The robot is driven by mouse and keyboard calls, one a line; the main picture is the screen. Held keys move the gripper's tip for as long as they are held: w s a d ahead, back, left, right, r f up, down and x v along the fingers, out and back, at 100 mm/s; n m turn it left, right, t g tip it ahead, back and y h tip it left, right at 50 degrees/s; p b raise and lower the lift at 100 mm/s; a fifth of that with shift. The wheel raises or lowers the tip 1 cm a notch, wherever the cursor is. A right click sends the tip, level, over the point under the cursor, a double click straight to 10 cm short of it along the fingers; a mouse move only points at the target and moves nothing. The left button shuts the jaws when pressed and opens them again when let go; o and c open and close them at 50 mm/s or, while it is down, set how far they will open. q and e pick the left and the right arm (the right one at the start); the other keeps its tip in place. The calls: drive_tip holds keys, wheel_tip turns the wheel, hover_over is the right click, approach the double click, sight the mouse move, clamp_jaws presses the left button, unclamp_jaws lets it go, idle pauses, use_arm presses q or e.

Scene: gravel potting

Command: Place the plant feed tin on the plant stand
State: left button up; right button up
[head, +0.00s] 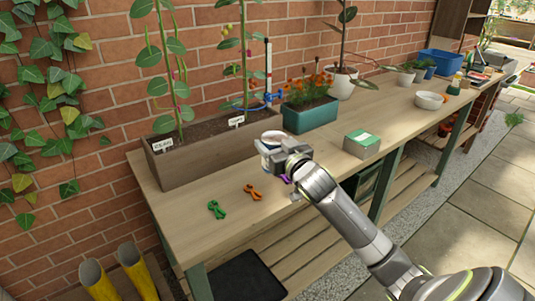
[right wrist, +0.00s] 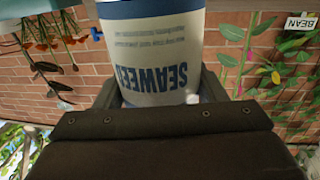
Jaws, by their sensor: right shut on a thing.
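The plant feed tin (head: 271,137) is a white and blue tin labelled SEAWEED, also filling the top of the right wrist view (right wrist: 150,50). My right gripper (head: 283,155) is shut on the tin, with a finger on each side of it. It holds the tin near the front of the long planter; I cannot tell how far above the bench. The tin looks about upright. The gripper hides part of the tin in the head view. I cannot make out a plant stand. My left gripper is not in view.
The wooden bench (head: 330,150) carries a long planter (head: 205,160), a green planter (head: 310,117) of orange flowers, a green box (head: 361,144) and white bowls (head: 429,100). Green clips (head: 216,209) and orange clips (head: 252,191) lie in front. Yellow boots (head: 137,272) stand below left.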

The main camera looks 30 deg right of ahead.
drive_tip(key=shift+a+r, duration=0.1)
drive_tip(key=shift+r, duration=0.7)
drive_tip(key=s+a+r+p, duration=0.3)
drive_tip(key=s+a+r, duration=0.2)
drive_tip(key=a, duration=0.4)
drive_tip(key=s+a+r+y+p, duration=0.1)
drive_tip(key=s+a+r+p, duration=0.3)
drive_tip(key=a, duration=0.4)
drive_tip(key=shift+s+a+r+n, duration=0.4)
drive_tip(key=shift+s+r, duration=0.1)
drive_tip(key=shift+s, duration=0.25)
drive_tip(key=shift+d, duration=0.1)
